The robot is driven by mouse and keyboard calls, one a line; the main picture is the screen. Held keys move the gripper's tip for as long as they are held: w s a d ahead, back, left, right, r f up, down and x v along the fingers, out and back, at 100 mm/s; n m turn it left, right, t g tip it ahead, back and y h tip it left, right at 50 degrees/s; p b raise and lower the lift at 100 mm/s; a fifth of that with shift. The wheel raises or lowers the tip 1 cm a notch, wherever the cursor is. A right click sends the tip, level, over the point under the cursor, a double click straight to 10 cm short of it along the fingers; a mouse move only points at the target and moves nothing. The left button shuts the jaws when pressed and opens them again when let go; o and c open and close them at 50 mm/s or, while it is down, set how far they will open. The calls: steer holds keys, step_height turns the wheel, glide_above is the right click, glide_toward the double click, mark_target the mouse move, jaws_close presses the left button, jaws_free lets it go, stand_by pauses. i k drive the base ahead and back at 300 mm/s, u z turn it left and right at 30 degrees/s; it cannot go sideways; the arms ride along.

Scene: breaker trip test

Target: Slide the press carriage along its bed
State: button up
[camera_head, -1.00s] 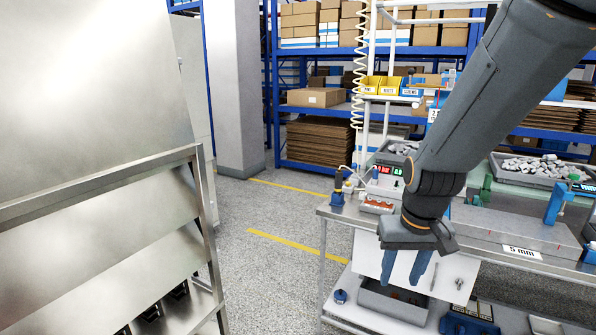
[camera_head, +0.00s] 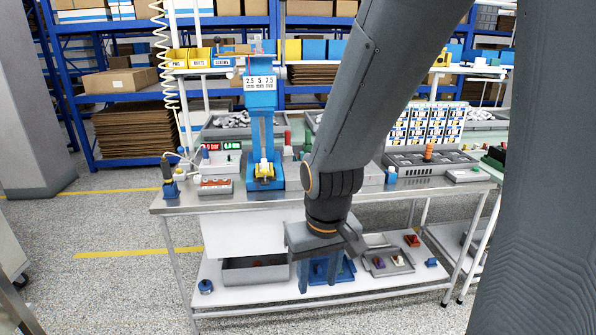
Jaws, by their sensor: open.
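A blue press column (camera_head: 262,115) stands upright on the left part of the workbench, with a "2.5 5 7.5" plate near its top. A small yellow piece (camera_head: 263,170) sits low at its front. I cannot tell which part is the sliding carriage. A grey block (camera_head: 292,172), perhaps part of the bed, shows right of the press, and my arm hides what lies further right. My gripper (camera_head: 318,283) points down with its blue fingers apart and empty. It appears in front of the bench, right of the press and apart from it.
The steel bench top (camera_head: 225,203) carries a red-display box (camera_head: 218,150) at left and a slotted grey tray (camera_head: 425,161) at right. A lower shelf (camera_head: 240,296) holds a dark bin (camera_head: 255,271) and small trays. Floor at left is open. My grey body fills the right edge.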

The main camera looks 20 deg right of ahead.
mark_target(266, 181)
steer(key=z, duration=0.05)
steer(key=k, duration=1.3)
steer(key=z, duration=0.6)
steer(key=i, duration=1.25)
steer(key=u, duration=0.6)
steer(key=i, duration=0.4)
steer(key=u, duration=0.25)
